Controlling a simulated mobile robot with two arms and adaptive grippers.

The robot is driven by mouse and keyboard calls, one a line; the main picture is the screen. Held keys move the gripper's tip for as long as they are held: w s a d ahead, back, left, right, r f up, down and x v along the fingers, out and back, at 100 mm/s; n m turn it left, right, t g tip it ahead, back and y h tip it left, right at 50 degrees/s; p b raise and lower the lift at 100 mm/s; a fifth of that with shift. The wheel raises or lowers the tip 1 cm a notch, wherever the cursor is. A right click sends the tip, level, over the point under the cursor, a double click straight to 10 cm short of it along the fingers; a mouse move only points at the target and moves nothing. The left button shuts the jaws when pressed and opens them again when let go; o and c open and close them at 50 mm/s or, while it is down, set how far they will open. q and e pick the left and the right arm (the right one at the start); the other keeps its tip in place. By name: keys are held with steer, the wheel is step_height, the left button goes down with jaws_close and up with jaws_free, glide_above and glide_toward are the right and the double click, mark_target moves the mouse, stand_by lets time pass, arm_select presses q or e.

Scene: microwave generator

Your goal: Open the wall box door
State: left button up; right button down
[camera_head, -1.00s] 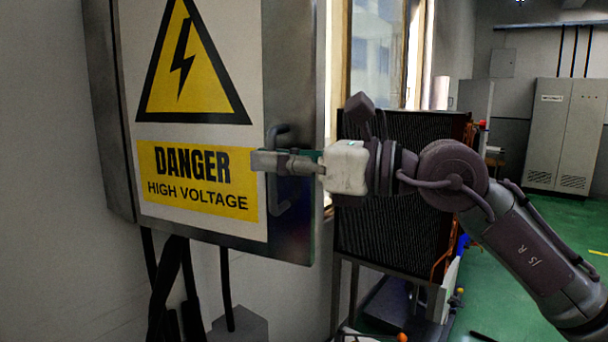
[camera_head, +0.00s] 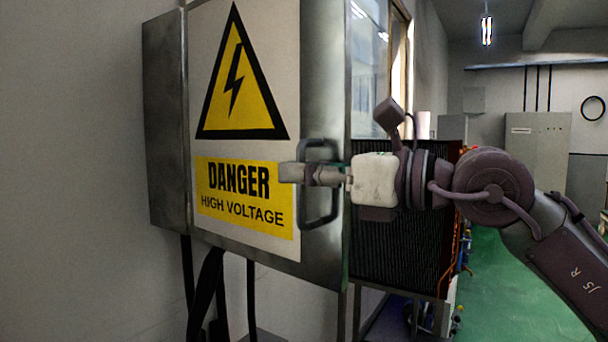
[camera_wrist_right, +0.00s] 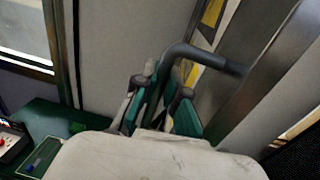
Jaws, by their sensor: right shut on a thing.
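The wall box (camera_head: 166,135) is a grey metal cabinet on the left wall in the head view. Its door (camera_head: 325,80) carries yellow high-voltage signs and a dark, upright bar handle (camera_head: 333,215) near its right edge. I cannot clearly see a gap at the door's edge. My left gripper is out of view.
A black finned unit (camera_head: 400,245) stands behind the door's right edge. Dark cables (camera_head: 207,290) hang below the box. Green floor (camera_head: 490,290) lies open at the right, with a grey cabinet (camera_head: 538,150) farther back.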

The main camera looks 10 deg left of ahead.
steer(key=shift+r, duration=0.2)
steer(key=c, duration=1.5)
jaws_free()
steer(key=o, duration=0.3)
steer(key=shift+a+f, duration=0.1)
steer(key=shift+f, duration=0.05)
steer(key=v, duration=1.2)
